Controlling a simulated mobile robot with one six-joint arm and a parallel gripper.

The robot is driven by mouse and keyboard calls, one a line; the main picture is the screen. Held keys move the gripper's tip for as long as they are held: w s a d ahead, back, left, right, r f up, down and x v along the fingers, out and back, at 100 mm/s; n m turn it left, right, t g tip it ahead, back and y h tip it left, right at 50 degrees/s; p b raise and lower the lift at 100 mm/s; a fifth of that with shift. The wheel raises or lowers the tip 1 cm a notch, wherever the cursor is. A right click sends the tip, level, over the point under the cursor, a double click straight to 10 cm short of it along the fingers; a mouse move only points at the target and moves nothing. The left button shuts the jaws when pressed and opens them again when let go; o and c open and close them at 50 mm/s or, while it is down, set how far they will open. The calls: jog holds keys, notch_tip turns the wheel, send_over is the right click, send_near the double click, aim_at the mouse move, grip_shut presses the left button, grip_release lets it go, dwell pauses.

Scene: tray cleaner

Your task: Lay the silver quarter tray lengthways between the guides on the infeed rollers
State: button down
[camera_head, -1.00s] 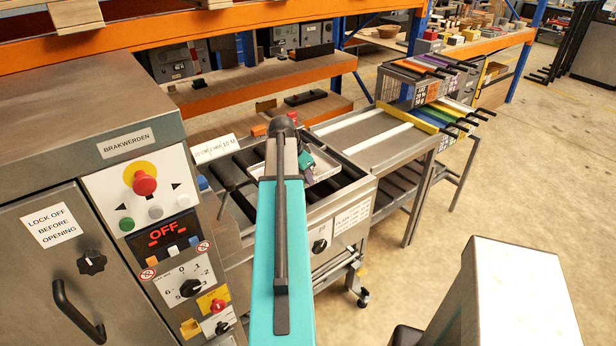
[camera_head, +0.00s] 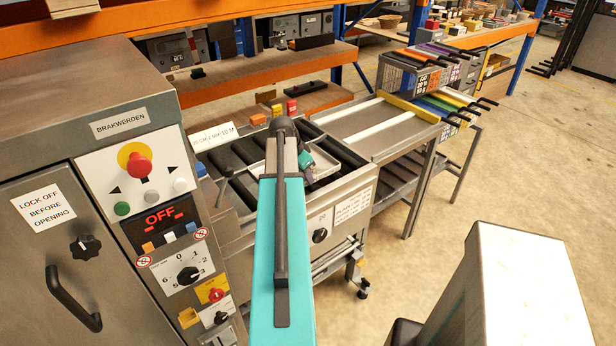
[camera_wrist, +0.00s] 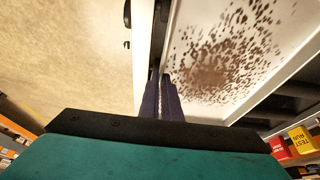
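The silver quarter tray (camera_head: 338,152) shows in the head view just behind and right of my arm, over the black infeed rollers (camera_head: 237,187). My arm hides part of it. I cannot tell whether it touches the rollers. In the wrist view the tray (camera_wrist: 290,22) fills the right side, its pale floor speckled with brown residue. My gripper (camera_wrist: 163,82) has its dark fingers close together at the tray's near wall and appears shut on it. In the head view my gripper (camera_head: 307,163) is partly hidden behind my arm. The guides are not clearly visible.
The cabinet (camera_head: 110,80) with a red stop button and an OFF display stands close on the left. A table with white strips (camera_head: 375,128) adjoins the rollers on the right, with baskets of coloured-handled tools beyond. Orange shelving runs behind. Floor at right is open.

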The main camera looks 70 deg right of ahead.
jog(key=shift+f+b, duration=0.3)
jog(key=shift+f, duration=0.15)
dwell(0.6)
jog(key=c, duration=1.9)
grip_release()
jog(key=shift+r, duration=0.1)
jog(key=shift+b+v, duration=1.5)
jog(key=shift+v, duration=5.35)
jog(key=shift+a, duration=0.1)
